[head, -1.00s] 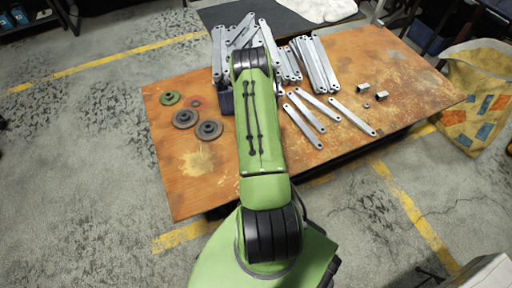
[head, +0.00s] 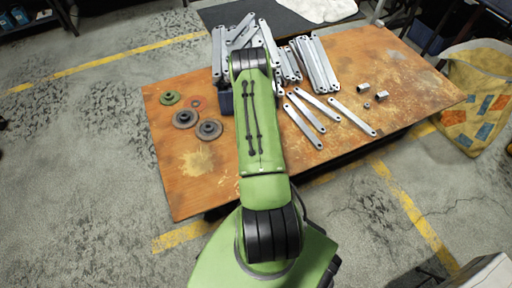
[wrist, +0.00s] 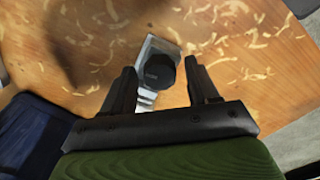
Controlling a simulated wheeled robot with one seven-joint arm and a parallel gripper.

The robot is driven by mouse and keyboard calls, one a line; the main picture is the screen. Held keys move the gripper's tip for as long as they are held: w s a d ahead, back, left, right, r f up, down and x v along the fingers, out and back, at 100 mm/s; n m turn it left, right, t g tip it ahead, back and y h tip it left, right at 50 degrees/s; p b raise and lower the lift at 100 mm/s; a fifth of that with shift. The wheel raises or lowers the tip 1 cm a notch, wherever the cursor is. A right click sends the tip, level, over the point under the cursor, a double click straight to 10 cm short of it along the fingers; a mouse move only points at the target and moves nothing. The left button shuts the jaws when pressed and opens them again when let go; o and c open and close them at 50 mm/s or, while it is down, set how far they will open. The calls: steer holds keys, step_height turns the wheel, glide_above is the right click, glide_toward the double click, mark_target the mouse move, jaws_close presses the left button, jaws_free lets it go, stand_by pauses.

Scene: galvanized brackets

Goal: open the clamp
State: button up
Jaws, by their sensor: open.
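In the wrist view, a pale metal piece with a dark round knob (wrist: 159,71) stands on the worn orange-brown table; it appears to be the clamp. My gripper (wrist: 160,67) is open, with one dark finger on each side of the knob in the picture. I see a gap on both sides and cannot tell how far the fingertips are from it in depth. The lower part of the metal piece is partly hidden by the knob. In the head view, my green arm hides the gripper and the clamp.
Flat galvanized bars (head: 315,62) lie in groups at the back of the table (head: 190,175). Several loose bars lie right of my arm, near small metal pieces (head: 382,95). Round discs (head: 209,130) lie at left. A dark blue box (wrist: 35,135) is close on the left.

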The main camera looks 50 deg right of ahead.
steer(key=m, duration=0.4)
steer(key=shift+m, duration=0.3)
steer(key=m, duration=1.2)
steer(key=shift+m, duration=0.3)
steer(key=c, duration=0.9)
